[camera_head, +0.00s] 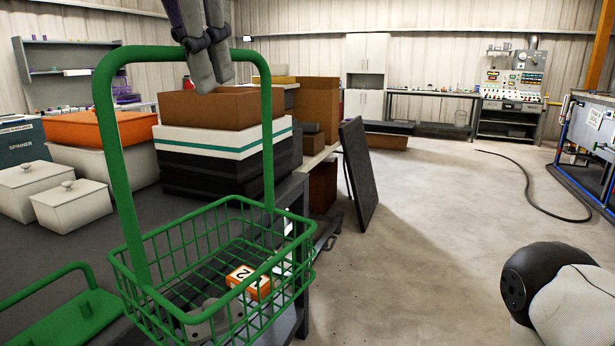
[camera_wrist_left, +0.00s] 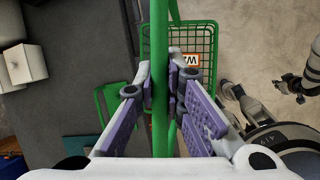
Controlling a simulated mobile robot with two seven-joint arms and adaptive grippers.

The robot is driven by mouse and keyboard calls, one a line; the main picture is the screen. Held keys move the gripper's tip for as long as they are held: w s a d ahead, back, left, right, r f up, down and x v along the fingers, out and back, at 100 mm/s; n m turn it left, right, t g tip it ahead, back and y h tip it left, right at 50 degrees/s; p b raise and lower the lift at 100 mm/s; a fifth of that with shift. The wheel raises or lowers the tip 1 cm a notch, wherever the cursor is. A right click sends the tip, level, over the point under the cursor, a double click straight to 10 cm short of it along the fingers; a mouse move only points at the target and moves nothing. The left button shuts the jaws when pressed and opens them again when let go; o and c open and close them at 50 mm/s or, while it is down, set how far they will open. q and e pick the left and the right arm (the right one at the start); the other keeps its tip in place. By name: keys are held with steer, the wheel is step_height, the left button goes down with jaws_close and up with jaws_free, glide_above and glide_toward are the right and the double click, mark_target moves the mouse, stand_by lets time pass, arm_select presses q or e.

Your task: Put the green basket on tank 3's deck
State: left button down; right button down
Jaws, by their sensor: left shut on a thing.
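The green wire basket (camera_head: 215,260) hangs upright by its tall handle over the near edge of the dark table. An orange and white block marked 2 (camera_head: 248,282) and grey metal parts (camera_head: 213,318) lie inside. My left gripper (camera_head: 209,78) is shut on the handle's top bar. In the left wrist view its purple-padded fingers (camera_wrist_left: 160,92) close on the green bar, with the basket (camera_wrist_left: 192,42) below. No deck marked as tank 3 can be made out.
The dark table (camera_head: 100,235) holds white lidded boxes (camera_head: 72,205), stacked crates (camera_head: 225,150) and a green handled piece (camera_head: 65,315). A dark panel (camera_head: 359,172) leans beside it. A blue-framed unit (camera_head: 590,135) and a hose (camera_head: 530,190) are at right. The middle floor is clear.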

arm_select(q)
steer(key=s+a+f+m+g+h, duration=0.1)
steer(key=f+m, duration=0.4)
steer(key=f, duration=0.2)
steer(key=s+a+f+m+g+h, duration=0.1)
steer(key=s+f+m+g+h, duration=0.1)
steer(key=f+m, duration=0.3)
steer(key=s+a+f+m+g+h, duration=0.1)
steer(key=f+m, duration=0.4)
steer(key=f, duration=0.4)
steer(key=shift+s+a+f, duration=0.2)
steer(key=shift+s+a, duration=0.1)
steer(key=shift+a, duration=0.1)
steer(key=s+a+f+m+g+y, duration=0.1)
steer(key=s+f+m+g, duration=0.1)
steer(key=f+m, duration=0.4)
steer(key=s+a+f+m+g+y, duration=0.1)
steer(key=a+f+m+g, duration=0.1)
steer(key=f+m, duration=0.5)
step_height(320, 180, down, 6)
steer(key=shift+s+a+r+g, duration=0.2)
steer(key=shift+s+g, duration=0.2)
steer(key=shift+g, duration=0.3)
